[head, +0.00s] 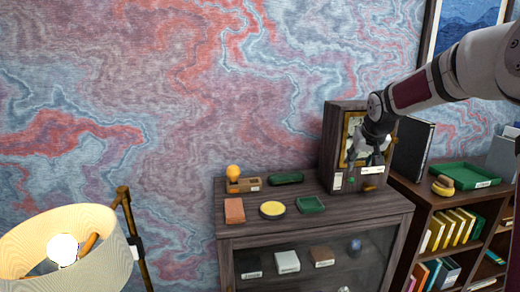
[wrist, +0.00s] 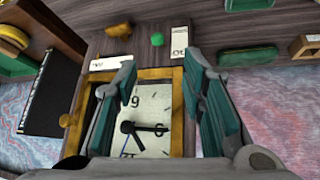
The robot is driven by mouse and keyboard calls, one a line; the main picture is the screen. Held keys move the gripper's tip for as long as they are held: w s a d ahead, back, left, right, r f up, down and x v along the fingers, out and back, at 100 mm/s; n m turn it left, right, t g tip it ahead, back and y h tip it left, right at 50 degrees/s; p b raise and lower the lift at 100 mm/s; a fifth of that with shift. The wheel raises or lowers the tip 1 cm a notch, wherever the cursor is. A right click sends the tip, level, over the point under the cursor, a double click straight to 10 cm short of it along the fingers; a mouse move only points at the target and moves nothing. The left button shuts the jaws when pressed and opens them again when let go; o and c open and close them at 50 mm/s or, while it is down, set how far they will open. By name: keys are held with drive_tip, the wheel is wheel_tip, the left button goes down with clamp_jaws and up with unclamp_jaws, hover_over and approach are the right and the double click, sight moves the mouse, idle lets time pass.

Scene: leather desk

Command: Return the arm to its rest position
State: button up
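My gripper (head: 364,160) is at the end of my arm, which reaches in from the right in the head view. It is in front of the framed clock on the dark wooden box. In the wrist view my gripper (wrist: 163,85) has its two fingers spread apart with nothing between them. The clock (wrist: 150,120), with a white face and a yellow frame, shows behind and between the fingers. Part of the clock is hidden by my gripper in the head view.
A wooden cabinet (head: 300,235) carries a yellow disc (head: 272,209), a brick-coloured block (head: 235,211), green trays (head: 311,204) and a holder with an orange ball (head: 233,172). A bookshelf (head: 425,200) with a green tray (head: 465,176) stands at right. A lamp (head: 70,240) is at lower left.

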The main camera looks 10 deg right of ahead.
drive_tip(key=s+a+r+n+g, duration=0.1)
drive_tip(key=s+a+r, duration=0.2)
drive_tip(key=s+a, duration=0.45)
drive_tip(key=s+a+r+n, duration=0.1)
drive_tip(key=s+a+r, duration=0.2)
drive_tip(key=s+a, duration=0.4)
drive_tip(key=s+a+f+y, duration=0.1)
drive_tip(key=s+a, duration=0.2)
drive_tip(key=s, duration=0.9)
drive_tip(key=s+a+f+y+b, duration=0.1)
drive_tip(key=s+a, duration=0.3)
drive_tip(key=s, duration=0.7)
drive_tip(key=shift+s+a+f, duration=0.15)
drive_tip(key=shift+s+f, duration=0.25)
drive_tip(key=shift+f, duration=0.35)
